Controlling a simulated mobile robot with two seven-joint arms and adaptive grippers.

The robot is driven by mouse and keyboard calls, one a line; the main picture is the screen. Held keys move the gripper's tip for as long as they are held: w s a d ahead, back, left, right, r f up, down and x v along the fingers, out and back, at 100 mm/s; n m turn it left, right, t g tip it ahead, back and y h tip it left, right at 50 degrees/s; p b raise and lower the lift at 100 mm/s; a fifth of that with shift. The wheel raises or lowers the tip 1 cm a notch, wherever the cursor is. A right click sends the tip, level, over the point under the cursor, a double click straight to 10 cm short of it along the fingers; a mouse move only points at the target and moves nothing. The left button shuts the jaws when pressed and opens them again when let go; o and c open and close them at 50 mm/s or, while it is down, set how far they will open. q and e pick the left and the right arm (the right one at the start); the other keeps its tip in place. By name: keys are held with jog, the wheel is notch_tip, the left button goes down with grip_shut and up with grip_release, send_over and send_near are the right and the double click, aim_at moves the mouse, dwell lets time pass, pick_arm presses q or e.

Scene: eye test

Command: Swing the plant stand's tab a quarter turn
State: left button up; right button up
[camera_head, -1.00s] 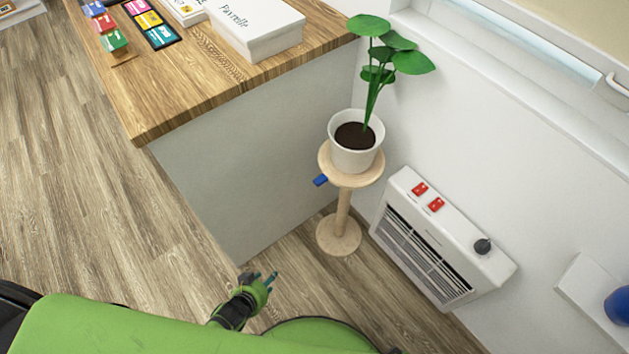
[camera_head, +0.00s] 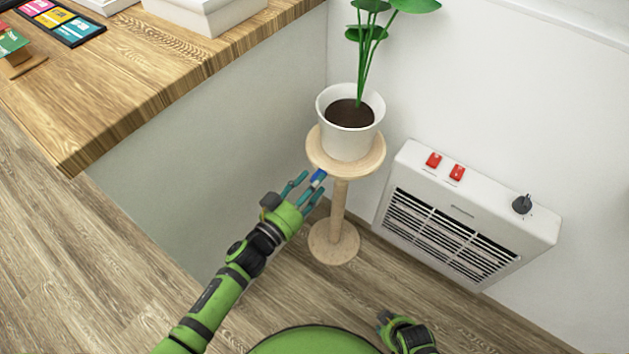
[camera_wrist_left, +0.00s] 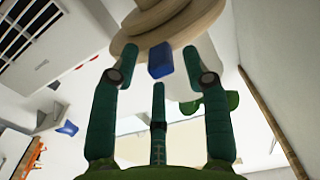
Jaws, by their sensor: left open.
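The plant stand (camera_head: 334,215) is pale wood with a round top, a thin post and a round foot. A white pot (camera_head: 350,135) with a leafy green plant sits on it. The small blue tab (camera_head: 318,175) sticks out from under the left of the stand's top. My left gripper (camera_head: 308,185) is open, its teal fingers around the tab. In the left wrist view the tab (camera_wrist_left: 160,60) sits between the spread fingers (camera_wrist_left: 160,82), with a gap on either side. My right gripper (camera_head: 388,322) is partly seen at the bottom; its fingers are unclear.
A white heater (camera_head: 465,215) with two red switches and a dark knob stands right of the stand against the wall. A wood-topped counter (camera_head: 150,85) is at the left, with its pale side panel close behind my left gripper. Floor is clear around the foot.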

pick_arm(q)
jog(key=shift+x, duration=0.95)
grip_shut()
jog(key=shift+a, duration=0.1)
